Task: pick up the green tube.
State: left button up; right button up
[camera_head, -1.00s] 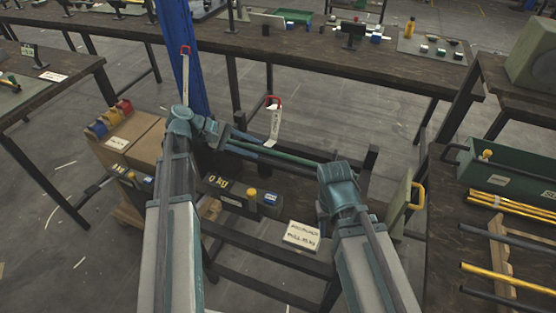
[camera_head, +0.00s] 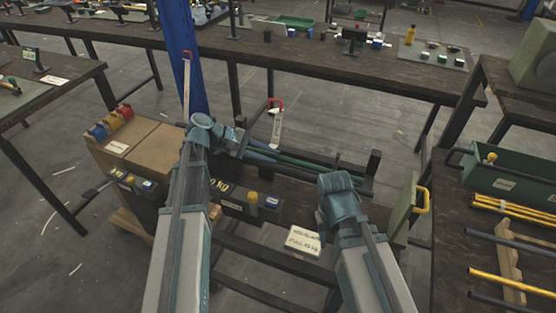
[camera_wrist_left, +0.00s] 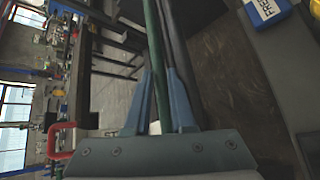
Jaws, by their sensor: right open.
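The green tube (camera_head: 312,164) is long and thin and lies along the dark rack, close to other dark tubes. In the left wrist view the green tube (camera_wrist_left: 152,42) runs up between the two blue fingers of my left gripper (camera_wrist_left: 160,80). In the head view my left gripper (camera_head: 262,154) points right, at the tubes' left part. I cannot tell whether its fingers press on the tube. My right gripper (camera_head: 338,190) is seen from behind, right of centre, apart from the tube; its fingertips are mostly hidden.
A dark tube (camera_wrist_left: 175,40) runs right beside the green one. A cardboard box (camera_head: 142,146) stands left of the rack. A white label (camera_head: 303,240) is at its front. A table with yellow tubes (camera_head: 512,207) and a green tray (camera_head: 515,178) is at right.

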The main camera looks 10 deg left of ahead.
pick_arm(q)
jog(key=shift+s+d+f, duration=0.25)
jog(key=shift+d+f, duration=0.1)
jog(key=shift+f, duration=0.05)
grip_shut()
jog(key=shift+d, duration=0.1)
jog(key=shift+w+d+r+p, duration=0.2)
jog(key=shift+r+p, duration=0.55)
jog(key=shift+p, duration=0.1)
notch_tip(320, 180, up, 9)
jog(key=p, duration=0.8)
jog(key=shift+w+a+f, duration=0.15)
jog(key=shift+a, duration=0.15)
